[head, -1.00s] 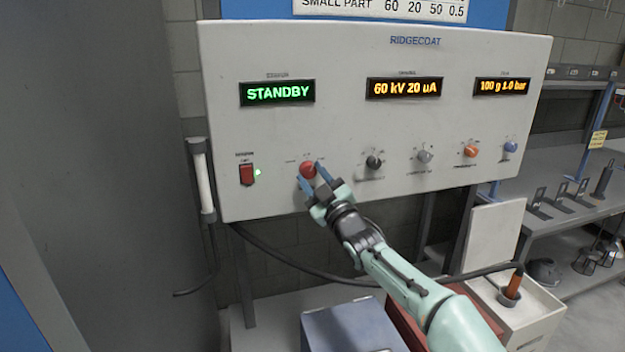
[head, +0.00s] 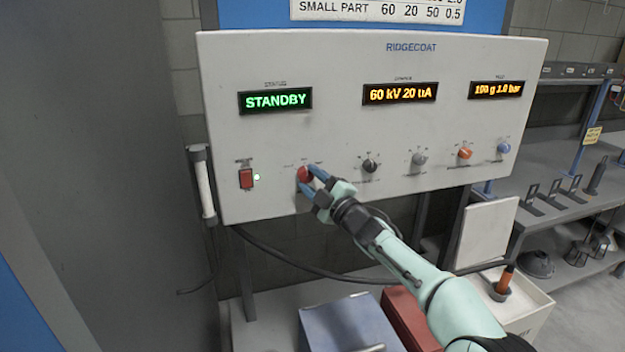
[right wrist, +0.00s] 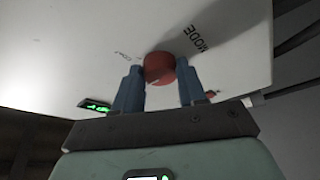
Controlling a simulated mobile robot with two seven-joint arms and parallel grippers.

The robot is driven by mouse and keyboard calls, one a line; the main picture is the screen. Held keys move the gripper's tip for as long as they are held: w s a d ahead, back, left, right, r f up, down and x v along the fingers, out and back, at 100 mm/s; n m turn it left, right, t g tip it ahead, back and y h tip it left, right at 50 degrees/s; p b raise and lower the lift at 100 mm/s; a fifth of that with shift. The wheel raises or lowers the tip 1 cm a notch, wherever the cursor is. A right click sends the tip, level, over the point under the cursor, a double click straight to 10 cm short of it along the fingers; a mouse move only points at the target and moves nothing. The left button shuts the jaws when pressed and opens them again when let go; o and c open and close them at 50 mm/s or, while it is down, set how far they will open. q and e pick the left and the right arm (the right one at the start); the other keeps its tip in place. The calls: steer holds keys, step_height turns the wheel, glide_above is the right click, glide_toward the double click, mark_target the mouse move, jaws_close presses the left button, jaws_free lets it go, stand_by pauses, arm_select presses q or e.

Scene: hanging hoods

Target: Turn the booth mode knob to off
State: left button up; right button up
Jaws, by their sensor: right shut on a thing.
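My right gripper (head: 310,180) is shut on the knob, one blue finger at each side. In the right wrist view the knob (right wrist: 159,67) sits between the fingertips (right wrist: 159,75), with the word MODE printed near it. The knob's pointer and exact setting are too small to tell. The status display (head: 276,101) reads STANDBY. My left gripper is not in view.
A black knob (head: 371,165), a grey knob (head: 419,158), an orange knob (head: 465,153) and a blue knob (head: 504,148) run along the panel to the right. A blue-grey box (head: 350,325) and a red box (head: 408,315) stand below. A white tube (head: 203,185) hangs at the panel's left edge.

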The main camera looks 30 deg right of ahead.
steer(key=o, duration=1.1)
steer(key=shift+c, duration=0.2)
steer(key=shift+s+f, duration=0.1)
steer(key=shift+s, duration=0.2)
steer(key=b+v, duration=0.3)
steer(key=v, duration=0.9)
steer(key=shift+s+b, duration=0.4)
steer(key=shift+f, duration=0.1)
